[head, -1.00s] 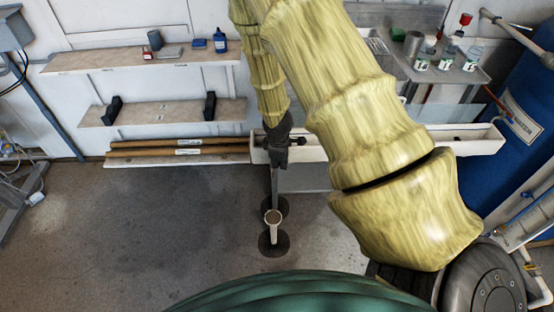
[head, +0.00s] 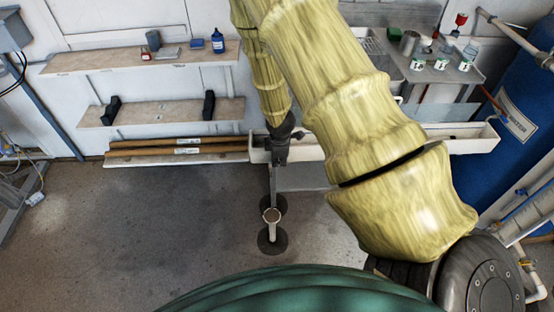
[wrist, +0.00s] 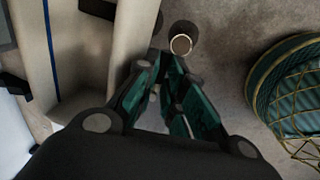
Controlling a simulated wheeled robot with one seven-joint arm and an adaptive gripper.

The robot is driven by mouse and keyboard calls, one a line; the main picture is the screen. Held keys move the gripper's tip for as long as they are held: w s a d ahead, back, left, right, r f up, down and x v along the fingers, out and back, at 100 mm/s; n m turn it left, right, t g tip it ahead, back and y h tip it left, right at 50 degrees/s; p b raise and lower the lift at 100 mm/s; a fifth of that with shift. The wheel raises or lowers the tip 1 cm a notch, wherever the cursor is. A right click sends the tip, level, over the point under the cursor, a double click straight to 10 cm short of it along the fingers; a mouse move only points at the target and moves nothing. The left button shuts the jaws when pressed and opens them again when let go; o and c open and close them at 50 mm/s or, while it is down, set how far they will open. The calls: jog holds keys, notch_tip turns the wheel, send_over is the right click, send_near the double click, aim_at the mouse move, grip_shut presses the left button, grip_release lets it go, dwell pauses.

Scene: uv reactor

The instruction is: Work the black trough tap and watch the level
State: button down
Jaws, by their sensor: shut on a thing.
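The white trough (head: 465,139) runs along the wall behind my arm in the head view. Its pale wall also shows at the left of the wrist view (wrist: 130,35). My gripper (head: 280,158) is at the trough's front side near its left end. In the wrist view my gripper (wrist: 166,62) has its fingertips close together beside the trough wall, shut on the tap. The black tap itself is mostly hidden by the fingers, and its angle cannot be told. The water level in the trough cannot be made out.
An open-topped upright pipe (head: 272,216) stands on the floor below my gripper. Shelves (head: 150,57) hold small bottles and boxes at the back left. A blue tank (head: 520,105) stands at the right. The grey floor at the left (head: 140,220) is clear.

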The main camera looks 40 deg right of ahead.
jog(key=c, duration=1.5)
grip_release()
jog(key=shift+w+d, duration=0.15)
jog(key=shift+r, duration=0.1)
notch_tip(320, 180, up, 8)
jog(key=s, duration=0.1)
jog(key=shift+s+a, duration=0.3)
jog(key=shift+a, duration=0.15)
